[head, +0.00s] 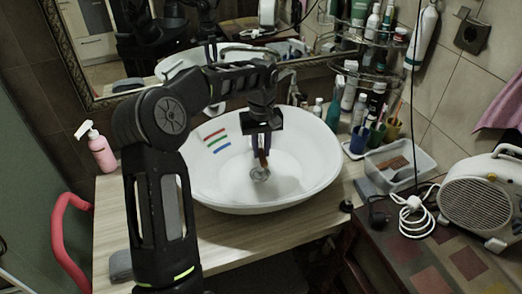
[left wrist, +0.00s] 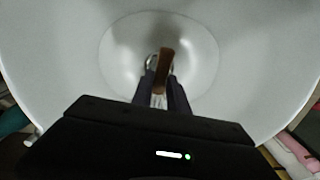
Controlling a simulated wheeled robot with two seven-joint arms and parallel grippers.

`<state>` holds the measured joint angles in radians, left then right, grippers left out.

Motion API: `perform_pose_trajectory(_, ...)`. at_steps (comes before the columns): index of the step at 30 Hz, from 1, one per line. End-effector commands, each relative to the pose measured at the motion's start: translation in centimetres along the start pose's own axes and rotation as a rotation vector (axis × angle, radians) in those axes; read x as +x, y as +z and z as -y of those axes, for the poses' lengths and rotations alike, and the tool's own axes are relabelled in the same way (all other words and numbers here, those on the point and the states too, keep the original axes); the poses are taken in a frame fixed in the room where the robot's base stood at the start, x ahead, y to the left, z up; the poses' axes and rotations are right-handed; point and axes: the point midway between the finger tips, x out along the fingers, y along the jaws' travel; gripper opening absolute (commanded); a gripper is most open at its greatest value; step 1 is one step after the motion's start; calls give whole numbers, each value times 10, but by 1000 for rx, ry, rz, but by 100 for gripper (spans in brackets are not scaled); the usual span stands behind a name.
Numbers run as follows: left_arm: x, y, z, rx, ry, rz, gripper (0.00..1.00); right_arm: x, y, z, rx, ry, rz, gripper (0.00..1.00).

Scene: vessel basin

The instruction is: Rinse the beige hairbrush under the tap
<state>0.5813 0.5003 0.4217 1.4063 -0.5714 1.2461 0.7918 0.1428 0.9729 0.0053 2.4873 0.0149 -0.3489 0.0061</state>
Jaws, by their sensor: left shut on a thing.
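My left gripper (head: 261,150) points down into the white basin (head: 318,178), above its drain (head: 260,175). Its fingers are shut on a narrow brown-beige thing, taken as the hairbrush (head: 263,159), which sticks out below the fingertips. In the left wrist view the hairbrush (left wrist: 164,66) stands out from between the fingers of the gripper (left wrist: 161,88), over the basin's round bottom. Bristles cannot be made out. The tap (head: 291,84) is partly hidden behind my left arm at the back of the basin; no running water can be made out. My right gripper is not in view.
A pink soap bottle (head: 101,150) stands left of the basin. Cups with brushes (head: 376,135), several bottles and a clear tray (head: 402,165) stand on the right. A white heater (head: 480,195) and a coiled cable (head: 414,216) lie further right. A mirror is behind.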

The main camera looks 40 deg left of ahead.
Motion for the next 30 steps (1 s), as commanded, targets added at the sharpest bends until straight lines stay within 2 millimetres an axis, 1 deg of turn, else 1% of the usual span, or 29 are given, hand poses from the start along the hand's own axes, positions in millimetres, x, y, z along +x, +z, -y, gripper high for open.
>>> perform_pose_trajectory(1, -1, -4, -1, 0, 0, 1, 0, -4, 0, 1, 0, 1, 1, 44)
perform_pose_trajectory(3, 0, -8, -2, 1, 0, 1, 0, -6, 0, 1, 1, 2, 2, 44)
perform_pose_trajectory(9, 2, -13, -3, 1, -1, 0, 0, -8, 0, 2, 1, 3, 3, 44)
perform_pose_trajectory(24, 3, -13, -3, 1, -1, 0, 0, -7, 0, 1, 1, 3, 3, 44)
perform_pose_trajectory(30, 3, -12, -8, 2, 0, 0, 0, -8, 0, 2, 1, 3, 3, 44)
